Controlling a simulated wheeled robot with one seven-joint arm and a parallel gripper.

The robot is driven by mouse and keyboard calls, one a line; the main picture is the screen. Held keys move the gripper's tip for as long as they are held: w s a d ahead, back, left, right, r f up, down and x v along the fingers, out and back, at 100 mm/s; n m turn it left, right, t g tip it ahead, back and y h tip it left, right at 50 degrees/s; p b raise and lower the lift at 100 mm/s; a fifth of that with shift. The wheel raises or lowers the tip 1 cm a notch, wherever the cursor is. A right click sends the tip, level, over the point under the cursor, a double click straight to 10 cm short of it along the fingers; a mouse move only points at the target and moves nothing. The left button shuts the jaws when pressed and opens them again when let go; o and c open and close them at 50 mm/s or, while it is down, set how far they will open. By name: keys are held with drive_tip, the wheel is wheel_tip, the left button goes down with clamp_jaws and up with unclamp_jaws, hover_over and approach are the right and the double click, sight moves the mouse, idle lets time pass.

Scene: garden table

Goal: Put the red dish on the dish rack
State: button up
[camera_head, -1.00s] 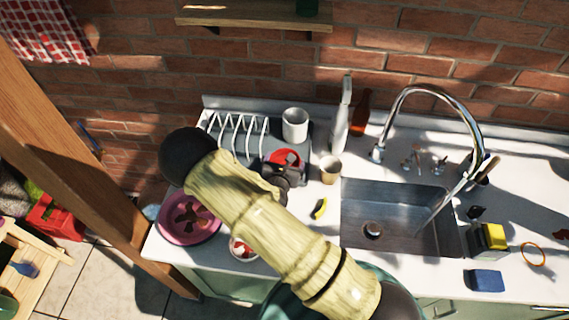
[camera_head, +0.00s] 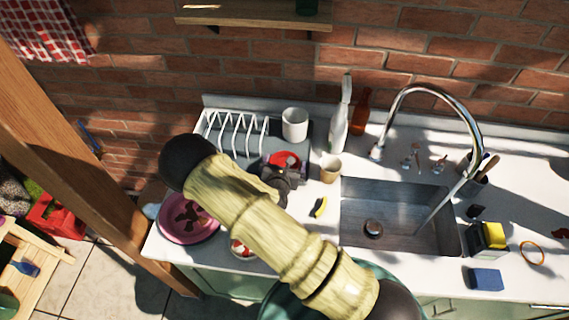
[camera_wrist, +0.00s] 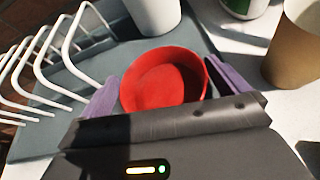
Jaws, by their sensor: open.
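The red dish (camera_head: 281,158) is a small round bowl on the grey tray of the dish rack (camera_head: 303,152), right of the white wire slots. In the wrist view the red dish (camera_wrist: 163,85) is upright, and the dish rack's grey base (camera_wrist: 45,142) spreads around and behind it. My gripper (camera_head: 282,177) is at the dish's near side. In the wrist view my gripper (camera_wrist: 182,92) is open, with a purple finger on either side of the dish. I cannot tell whether the fingers touch it. The dish's near lower side is hidden.
A white cup (camera_head: 295,124) stands behind the dish. A tan cup (camera_head: 330,169) stands on the right, with a white bottle (camera_head: 339,128) behind. A pink plate (camera_head: 188,222) lies front left. The sink (camera_head: 395,210) is to the right. The white wire slots (camera_wrist: 60,45) are close on the left.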

drive_tip(key=b+v, duration=0.2)
drive_tip(key=v, duration=1)
drive_tip(key=shift+b, duration=0.3)
drive_tip(key=s+d+r+m+g+h, duration=0.3)
drive_tip(key=s+d+m+g, duration=0.25)
drive_tip(key=d+m, duration=0.35)
drive_tip(key=s+d+r+m+g+h, duration=0.35)
drive_tip(key=d+m+g, duration=0.25)
drive_tip(key=d+m, duration=0.3)
drive_tip(key=s+a+r+m+y, duration=0.1)
drive_tip(key=a+r+m+y, duration=0.3)
drive_tip(key=m, duration=1)
wheel_tip(320, 180, up, 3)
drive_tip(key=t+y, duration=0.1)
drive_tip(key=y, duration=0.4)
drive_tip(key=shift+r, duration=0.2)
drive_tip(key=shift+s, duration=0.1)
